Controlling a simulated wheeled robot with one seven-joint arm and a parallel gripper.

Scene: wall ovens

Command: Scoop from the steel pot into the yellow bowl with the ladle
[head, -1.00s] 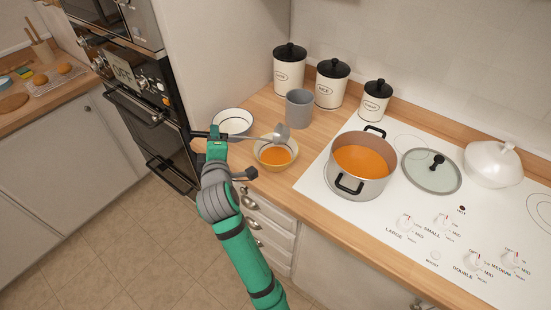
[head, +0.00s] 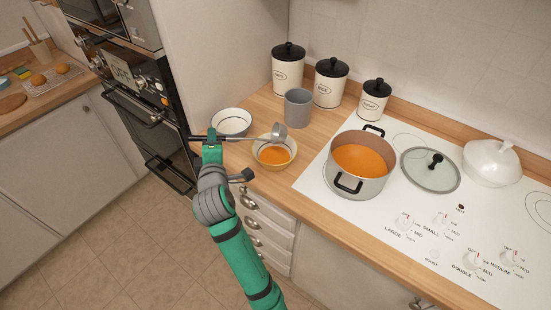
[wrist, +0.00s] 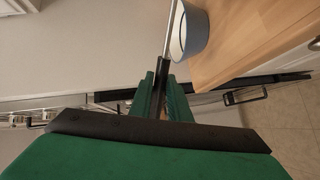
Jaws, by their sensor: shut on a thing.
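The steel pot (head: 351,187) stands on the white cooktop, open, with orange soup in it. The yellow bowl (head: 262,161) sits on the wooden counter left of the pot and holds orange soup. My gripper (head: 211,138) is left of the yellow bowl, shut on the dark handle of the ladle (head: 255,141). The ladle reaches right across the yellow bowl, its steel head (head: 279,132) over the bowl's far right rim. I cannot tell whether soup is in the ladle head. In the wrist view my gripper (wrist: 163,72) is shut around the dark handle.
A white bowl (head: 231,122) stands just behind the ladle handle. A grey cup (head: 298,108) and black-lidded canisters (head: 328,84) stand behind the yellow bowl. A glass lid (head: 430,171) and a white lidded dish (head: 490,162) lie right of the pot. The wall oven (head: 150,130) is at left.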

